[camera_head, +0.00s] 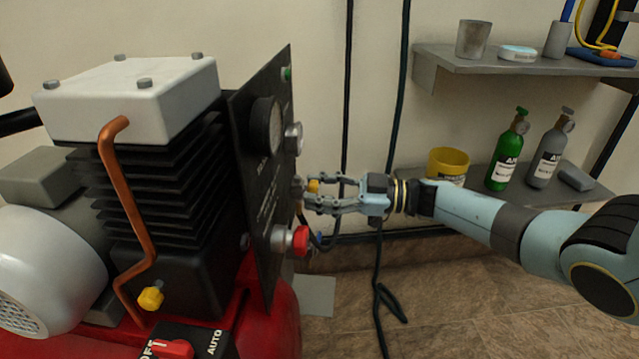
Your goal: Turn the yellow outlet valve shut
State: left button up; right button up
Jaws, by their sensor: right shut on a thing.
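The yellow outlet valve (313,186) sticks out from the right face of the black upright panel (262,140). Only a small yellow part of it shows between my fingers. My right gripper (307,194) reaches in from the right, level with the valve, and is shut on it with a finger on either side. The fingers hide most of the valve, so its exact turn angle cannot be told. My left gripper is not in view.
A red knob (300,240) sits just below my right gripper, and a grey knob (293,137) above it. Shelves (450,62) with bottles stand at right. Cables hang behind my gripper.

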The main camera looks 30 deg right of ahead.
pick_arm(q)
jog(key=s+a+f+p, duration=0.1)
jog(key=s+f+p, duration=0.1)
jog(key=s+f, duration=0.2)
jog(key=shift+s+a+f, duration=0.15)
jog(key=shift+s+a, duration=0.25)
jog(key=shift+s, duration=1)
pick_arm(e)
jog(key=shift+s+f+m, duration=0.1)
jog(key=shift+m, duration=3.4)
jog(key=o, duration=1.1)
jog(key=shift+o, duration=0.2)
jog(key=shift+d, duration=0.15)
jog(key=v, duration=1.1)
jog(key=shift+s+d, duration=0.3)
pick_arm(q)
jog(key=shift+p, duration=0.3)
pick_arm(e)
jog(key=shift+s, duration=0.1)
